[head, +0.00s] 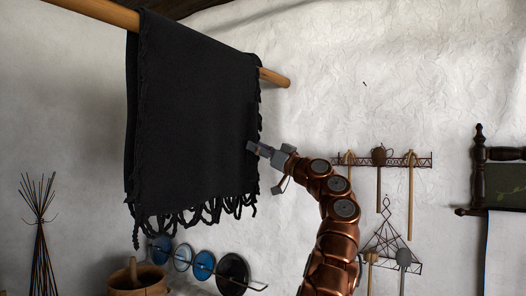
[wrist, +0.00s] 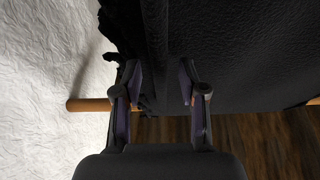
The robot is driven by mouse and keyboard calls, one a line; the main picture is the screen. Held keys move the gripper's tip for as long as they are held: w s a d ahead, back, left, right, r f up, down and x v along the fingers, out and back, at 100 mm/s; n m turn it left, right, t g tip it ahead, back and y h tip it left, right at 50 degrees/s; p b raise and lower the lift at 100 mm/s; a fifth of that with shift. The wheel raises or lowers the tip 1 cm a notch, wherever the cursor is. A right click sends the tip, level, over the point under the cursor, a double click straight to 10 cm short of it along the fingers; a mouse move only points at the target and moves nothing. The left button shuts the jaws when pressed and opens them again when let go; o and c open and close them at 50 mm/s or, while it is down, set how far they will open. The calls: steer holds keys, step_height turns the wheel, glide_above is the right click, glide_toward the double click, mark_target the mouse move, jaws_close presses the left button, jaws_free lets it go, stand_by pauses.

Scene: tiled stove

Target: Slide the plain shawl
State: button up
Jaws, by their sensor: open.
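The plain shawl (head: 190,110) is black with a knotted fringe and hangs folded over a wooden pole (head: 273,77) in the head view. My gripper (head: 262,165) is at the shawl's right edge, low on the hanging part. In the wrist view the open jaws (wrist: 160,88) point at the shawl (wrist: 240,50), with its edge and a fold between and beyond the fingers. I cannot tell whether the fingers touch the cloth. The pole also shows in the wrist view (wrist: 88,105), crossing behind the fingers.
The pole's free end sticks out right of the shawl. Below are a rack of blue and dark lids (head: 203,264), a wooden mortar (head: 136,282) and a bundle of sticks (head: 40,235). Utensils hang on a wall rack (head: 382,161) at right. White wall is behind.

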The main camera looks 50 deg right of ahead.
steer(key=shift+s, duration=0.2)
steer(key=v, duration=1.1)
steer(key=shift+s, duration=0.3)
steer(key=shift+d+f, duration=0.1)
steer(key=shift+f, duration=0.05)
stand_by(0.3)
